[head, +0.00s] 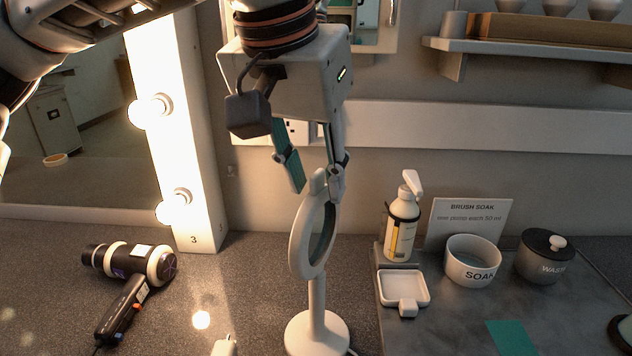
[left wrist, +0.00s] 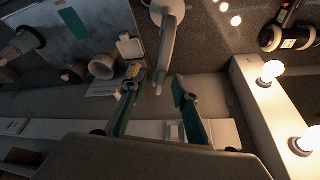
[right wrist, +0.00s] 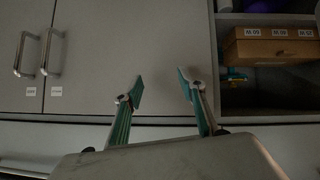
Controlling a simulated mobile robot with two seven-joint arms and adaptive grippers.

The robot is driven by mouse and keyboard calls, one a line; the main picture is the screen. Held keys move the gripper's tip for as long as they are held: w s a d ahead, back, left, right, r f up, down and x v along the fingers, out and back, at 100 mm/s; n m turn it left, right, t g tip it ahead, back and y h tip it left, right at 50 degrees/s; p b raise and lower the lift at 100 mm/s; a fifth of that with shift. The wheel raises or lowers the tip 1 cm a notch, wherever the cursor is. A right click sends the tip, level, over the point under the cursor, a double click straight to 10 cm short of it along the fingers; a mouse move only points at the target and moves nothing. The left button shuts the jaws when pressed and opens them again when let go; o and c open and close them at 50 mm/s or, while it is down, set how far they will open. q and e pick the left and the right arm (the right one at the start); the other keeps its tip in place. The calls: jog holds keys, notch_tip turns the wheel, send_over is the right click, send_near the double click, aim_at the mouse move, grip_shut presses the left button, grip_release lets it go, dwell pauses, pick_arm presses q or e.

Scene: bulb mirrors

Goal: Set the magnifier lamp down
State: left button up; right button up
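The white magnifier lamp (head: 317,312) stands upright, its round base on the grey counter and its ring head near vertical. In the left wrist view the lamp (left wrist: 167,45) shows nearly edge-on, its top end pointing toward the gap between my fingers. My left gripper (head: 316,182) is above the ring, pointing down, with its teal-padded fingers apart. One finger overlaps the ring's top in the head view; I cannot tell whether it touches. The left wrist view shows that gripper (left wrist: 157,84) open. My right gripper (right wrist: 160,90) is open and empty, facing cabinet doors.
A hair dryer (head: 130,275) lies left of the lamp, below a lit mirror frame (head: 185,130). To the right are a pump bottle (head: 402,228), a white dish (head: 402,287), a SOAK bowl (head: 472,262) and a lidded jar (head: 545,258). A wall shelf (head: 480,46) is at upper right.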

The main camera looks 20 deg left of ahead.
pick_arm(q)
jog(key=p+v, duration=0.2)
jog(key=v, duration=0.8)
jog(key=shift+s+p, duration=0.2)
jog(key=shift+p, duration=0.1)
jog(key=shift+r, duration=0.1)
